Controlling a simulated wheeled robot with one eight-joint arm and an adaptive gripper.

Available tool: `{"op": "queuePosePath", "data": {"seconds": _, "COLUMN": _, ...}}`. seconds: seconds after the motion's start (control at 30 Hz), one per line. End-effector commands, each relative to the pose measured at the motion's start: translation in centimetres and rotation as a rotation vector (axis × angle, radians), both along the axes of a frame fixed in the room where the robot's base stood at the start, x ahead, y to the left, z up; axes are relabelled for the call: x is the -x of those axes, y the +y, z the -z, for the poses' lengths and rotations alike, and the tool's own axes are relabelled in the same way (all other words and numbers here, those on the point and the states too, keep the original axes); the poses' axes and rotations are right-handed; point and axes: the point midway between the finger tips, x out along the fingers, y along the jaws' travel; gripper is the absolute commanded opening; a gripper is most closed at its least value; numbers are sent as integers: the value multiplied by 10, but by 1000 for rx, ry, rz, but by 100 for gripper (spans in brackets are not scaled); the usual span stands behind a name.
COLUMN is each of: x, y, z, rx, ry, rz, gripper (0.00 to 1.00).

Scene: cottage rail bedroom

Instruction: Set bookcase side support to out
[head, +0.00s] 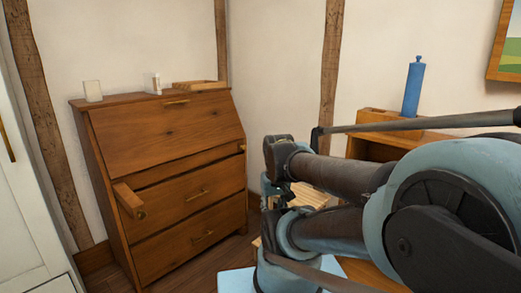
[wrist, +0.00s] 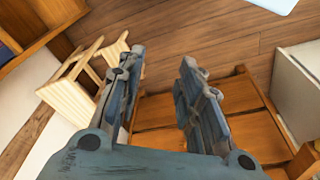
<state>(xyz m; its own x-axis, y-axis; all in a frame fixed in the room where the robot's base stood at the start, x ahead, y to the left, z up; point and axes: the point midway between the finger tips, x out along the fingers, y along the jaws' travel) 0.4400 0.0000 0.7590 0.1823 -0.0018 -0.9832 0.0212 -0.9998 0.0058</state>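A brown wooden bureau (head: 185,225) stands against the back wall with its sloped front closed. Its left side support (head: 128,199) sticks out, with a small knob on its end. The right side support (head: 242,148), on the side toward the low bookcase (head: 385,116), shows only a small knob near the front edge and looks pushed in. My gripper (wrist: 162,58) is open and empty, fingers apart, in the wrist view. The bureau's wooden front (wrist: 165,112) shows beyond and between the fingers. In the head view my arm hides most of the gripper, right of the bureau.
A pale wooden stool (wrist: 82,78) stands near the left finger in the wrist view. A white wardrobe (head: 28,200) stands left of the bureau. A tray (head: 200,85), a jar and a cup sit on the bureau top. A blue bottle (head: 413,88) stands on the bookcase.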

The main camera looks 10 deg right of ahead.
Motion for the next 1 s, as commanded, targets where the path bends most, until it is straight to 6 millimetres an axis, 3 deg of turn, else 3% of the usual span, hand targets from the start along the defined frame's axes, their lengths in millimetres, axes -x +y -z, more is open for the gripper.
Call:
{"op": "queuePosePath", "data": {"seconds": 0.3, "x": 0, "y": 0, "z": 0, "rx": 0, "ry": 0, "rz": 0, "gripper": 33}}
{"op": "queuePosePath", "data": {"seconds": 0.4, "x": 6, "y": 0, "z": -4, "rx": -2, "ry": -9, "rz": -1, "gripper": 48}}
{"op": "queuePosePath", "data": {"seconds": 0.53, "x": -1, "y": 5, "z": -10, "rx": -22, "ry": -17, "rz": -13, "gripper": 48}}
{"op": "queuePosePath", "data": {"seconds": 0.77, "x": -46, "y": 19, "z": -32, "rx": -119, "ry": -55, "rz": -72, "gripper": 48}}
{"op": "queuePosePath", "data": {"seconds": 1.0, "x": -109, "y": 40, "z": -54, "rx": -235, "ry": -120, "rz": -148, "gripper": 48}}
